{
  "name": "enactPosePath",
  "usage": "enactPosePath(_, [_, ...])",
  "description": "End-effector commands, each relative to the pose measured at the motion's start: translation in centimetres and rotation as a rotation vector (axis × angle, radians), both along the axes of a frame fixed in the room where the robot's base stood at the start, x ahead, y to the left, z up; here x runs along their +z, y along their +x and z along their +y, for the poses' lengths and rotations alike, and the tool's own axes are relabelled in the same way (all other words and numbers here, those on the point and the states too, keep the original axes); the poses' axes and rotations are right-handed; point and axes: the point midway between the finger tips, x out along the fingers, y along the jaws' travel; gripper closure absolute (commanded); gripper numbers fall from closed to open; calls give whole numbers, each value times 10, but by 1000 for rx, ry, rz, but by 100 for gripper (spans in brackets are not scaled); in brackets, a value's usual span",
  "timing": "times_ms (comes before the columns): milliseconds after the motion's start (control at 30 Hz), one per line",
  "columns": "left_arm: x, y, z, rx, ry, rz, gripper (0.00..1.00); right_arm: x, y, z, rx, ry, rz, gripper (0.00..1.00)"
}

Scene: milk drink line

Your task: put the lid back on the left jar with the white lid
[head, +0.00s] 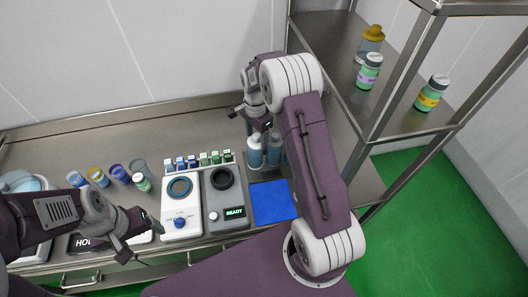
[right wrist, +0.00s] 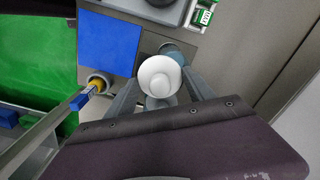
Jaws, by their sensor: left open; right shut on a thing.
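Two pale blue jars stand on the counter behind the blue mat, a left jar (head: 255,154) and a right jar (head: 275,151) partly behind my arm. My right gripper (head: 262,126) is above them. In the right wrist view the round white lid (right wrist: 159,76) with its knob sits between my gripper's fingers, and the gripper is shut on it. The lid covers most of what is under it, so I cannot tell whether it touches a jar. My left gripper (head: 137,236) is open and empty at the front left, far from the jars.
The blue mat (head: 272,203) lies bare in front of the jars. A machine reading READY (head: 226,200) and a white dial unit (head: 181,208) stand to its left, with small coloured bottles behind. A metal shelf (head: 399,110) with several bottles rises at right.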

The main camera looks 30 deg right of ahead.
Motion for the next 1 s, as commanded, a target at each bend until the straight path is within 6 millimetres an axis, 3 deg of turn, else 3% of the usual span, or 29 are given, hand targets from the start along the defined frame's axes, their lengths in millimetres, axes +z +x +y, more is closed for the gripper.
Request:
enactPosePath(33, [34, 0, 0, 0, 0, 0, 20, 26, 10, -1, -7, 0, 3, 89])
enactPosePath(100, [49, 0, 0, 0, 0, 0, 20, 32, 19, -2, -8, 0, 2, 89])
enactPosePath(333, [75, 0, 0, 0, 0, 0, 20, 32, 18, -2, -6, 1, 0, 89])
enactPosePath(667, [70, 0, 0, 0, 0, 1, 20, 26, 17, -2, -5, 1, -3, 89])
enactPosePath(1000, [43, 0, 0, 0, 0, 1, 20, -8, 17, -2, -5, 1, -2, 89])
